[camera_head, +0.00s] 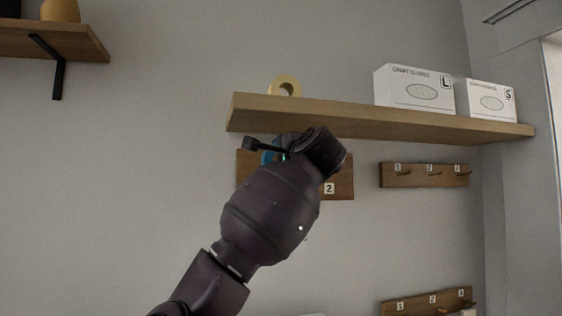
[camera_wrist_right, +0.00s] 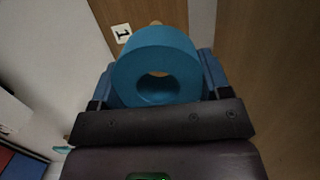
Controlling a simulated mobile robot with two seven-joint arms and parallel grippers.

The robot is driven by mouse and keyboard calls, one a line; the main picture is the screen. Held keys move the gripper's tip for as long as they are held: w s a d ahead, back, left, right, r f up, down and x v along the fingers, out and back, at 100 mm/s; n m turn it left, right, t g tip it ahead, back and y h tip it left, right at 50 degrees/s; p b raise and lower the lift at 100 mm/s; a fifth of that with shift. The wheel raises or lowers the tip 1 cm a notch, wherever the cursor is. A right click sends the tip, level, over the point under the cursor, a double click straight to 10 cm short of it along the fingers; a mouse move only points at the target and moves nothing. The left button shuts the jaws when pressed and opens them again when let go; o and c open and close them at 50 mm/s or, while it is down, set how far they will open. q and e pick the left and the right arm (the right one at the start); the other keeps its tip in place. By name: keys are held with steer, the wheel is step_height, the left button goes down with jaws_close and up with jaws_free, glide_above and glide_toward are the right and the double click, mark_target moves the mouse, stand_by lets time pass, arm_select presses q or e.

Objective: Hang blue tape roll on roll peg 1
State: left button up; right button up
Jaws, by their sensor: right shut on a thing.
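The blue tape roll (camera_wrist_right: 157,46) is held between the two fingers of my right gripper (camera_wrist_right: 158,82), its hole facing the wrist camera. In the head view only a blue sliver of the roll (camera_head: 266,157) shows behind my wrist. The wooden peg board (camera_head: 340,186) is behind the gripper; its label 2 is visible. In the right wrist view a label 1 (camera_wrist_right: 121,33) is on the wood just beyond the roll, and a small tan tip, perhaps the peg (camera_wrist_right: 155,23), shows above the roll. Whether the roll is around the peg cannot be told. My left gripper is out of view.
A wooden shelf (camera_head: 420,125) runs just above my right wrist, carrying a tan tape roll (camera_head: 285,86) and two white glove boxes (camera_head: 414,89) (camera_head: 486,99). Other peg boards hang to the right (camera_head: 424,175) and lower right (camera_head: 425,302). The wall at left is clear below the upper-left shelf.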

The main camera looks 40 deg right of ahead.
steer(key=shift+w+d, duration=0.15)
steer(key=shift+w, duration=0.15)
stand_by(0.6)
steer(key=shift+w+d+p, duration=0.3)
steer(key=shift+w, duration=0.2)
stand_by(0.5)
steer(key=shift+p+x, duration=0.3)
steer(key=shift+x, duration=0.6)
steer(key=shift+w+d, duration=0.35)
stand_by(1.1)
steer(key=shift+p+x, duration=0.6)
steer(key=shift+x, duration=0.5)
stand_by(0.6)
